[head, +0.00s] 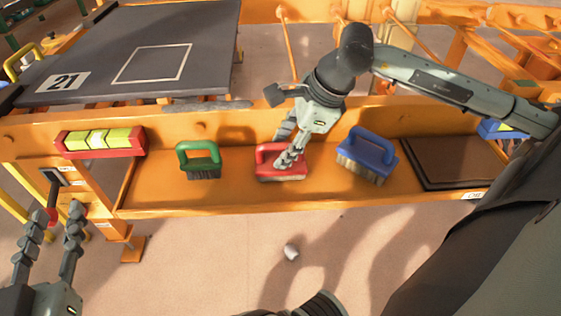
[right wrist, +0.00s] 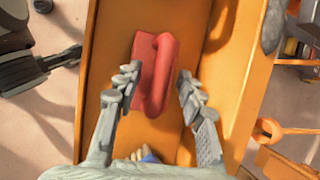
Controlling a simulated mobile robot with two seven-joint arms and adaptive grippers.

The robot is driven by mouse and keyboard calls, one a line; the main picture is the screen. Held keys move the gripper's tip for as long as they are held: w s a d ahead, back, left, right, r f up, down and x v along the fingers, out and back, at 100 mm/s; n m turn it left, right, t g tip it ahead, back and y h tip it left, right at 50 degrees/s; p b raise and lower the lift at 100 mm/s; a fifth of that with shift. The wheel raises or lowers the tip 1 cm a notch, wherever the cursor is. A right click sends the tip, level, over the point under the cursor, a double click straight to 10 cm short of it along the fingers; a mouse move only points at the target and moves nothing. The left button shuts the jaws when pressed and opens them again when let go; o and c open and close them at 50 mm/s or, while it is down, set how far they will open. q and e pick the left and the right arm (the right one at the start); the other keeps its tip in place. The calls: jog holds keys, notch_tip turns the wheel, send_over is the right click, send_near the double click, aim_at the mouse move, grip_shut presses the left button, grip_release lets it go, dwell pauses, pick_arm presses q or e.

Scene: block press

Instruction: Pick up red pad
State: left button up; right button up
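The red pad (head: 270,176), a block with a raised red handle, sits in the orange trough between a green-handled brush (head: 199,174) and a blue-handled brush (head: 376,149). My right gripper (head: 288,162) is over it in the head view and hides part of its handle. In the right wrist view the red pad (right wrist: 157,73) lies ahead, and the spread fingers of my right gripper (right wrist: 158,82) are on either side of its handle, with gaps visible. My left gripper (head: 52,222) is open and empty at the lower left, away from the pad.
A red level with a yellow-green middle (head: 72,149) is at the trough's left end. A dark flat panel (head: 455,165) lies at its right end. The orange trough rim (head: 215,209) runs along the front. A grey board marked 21 (head: 200,50) is behind.

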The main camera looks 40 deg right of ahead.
grip_shut()
pick_arm(q)
jog(key=shift+d, duration=0.1)
pick_arm(e)
jog(key=shift+r, duration=0.1)
